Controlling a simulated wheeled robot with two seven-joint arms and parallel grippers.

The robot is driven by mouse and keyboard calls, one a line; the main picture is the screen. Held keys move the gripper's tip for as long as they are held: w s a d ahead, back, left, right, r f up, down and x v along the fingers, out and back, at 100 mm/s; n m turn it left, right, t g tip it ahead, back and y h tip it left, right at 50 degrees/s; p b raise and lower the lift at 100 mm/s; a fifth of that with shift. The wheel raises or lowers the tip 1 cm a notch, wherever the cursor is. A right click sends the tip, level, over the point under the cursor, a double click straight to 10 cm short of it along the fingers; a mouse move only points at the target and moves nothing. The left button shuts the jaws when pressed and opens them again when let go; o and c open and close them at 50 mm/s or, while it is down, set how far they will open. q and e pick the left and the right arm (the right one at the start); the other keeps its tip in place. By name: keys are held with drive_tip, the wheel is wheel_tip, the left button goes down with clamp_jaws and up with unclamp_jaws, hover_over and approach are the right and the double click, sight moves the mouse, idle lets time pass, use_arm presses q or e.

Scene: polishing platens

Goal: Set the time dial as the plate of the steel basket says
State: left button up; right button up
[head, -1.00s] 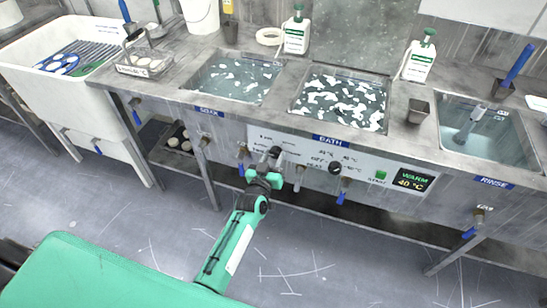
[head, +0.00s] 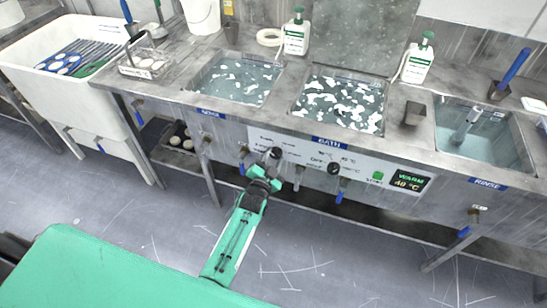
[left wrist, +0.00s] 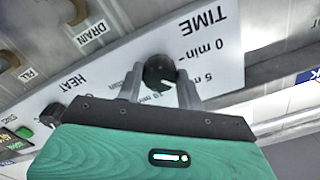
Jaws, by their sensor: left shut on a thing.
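The black time dial (left wrist: 158,72) sits on the white panel beside the word TIME, which appears upside down in the left wrist view. My left gripper (left wrist: 160,88) is shut on it, one finger on each side. In the head view, the dial (head: 276,152) is at the panel's left end, with my left gripper (head: 270,165) against it. Marks "0 min" and "5 m" show; the lower marks are partly hidden by the fingers. I cannot read the pointer clearly. The steel basket (head: 147,62) stands on the counter at left; its plate (head: 133,71) is too small to read. My right gripper is not in view.
The heat dial (head: 334,168) is right of the time dial, then a green button (head: 378,176) and a display (head: 410,181) reading WARM 40 °C. Blue-handled drain taps (head: 341,196) hang below. The floor in front is clear.

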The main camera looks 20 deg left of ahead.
use_arm(q)
drive_tip(key=shift+m, duration=1.1)
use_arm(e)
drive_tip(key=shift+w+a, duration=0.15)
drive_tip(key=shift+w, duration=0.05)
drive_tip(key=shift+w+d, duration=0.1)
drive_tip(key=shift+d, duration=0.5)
use_arm(q)
drive_tip(key=o, duration=1)
drive_tip(key=shift+s, duration=0.4)
drive_tip(key=s+b, duration=0.1)
drive_tip(key=s, duration=1.2)
drive_tip(key=shift+a, duration=0.25)
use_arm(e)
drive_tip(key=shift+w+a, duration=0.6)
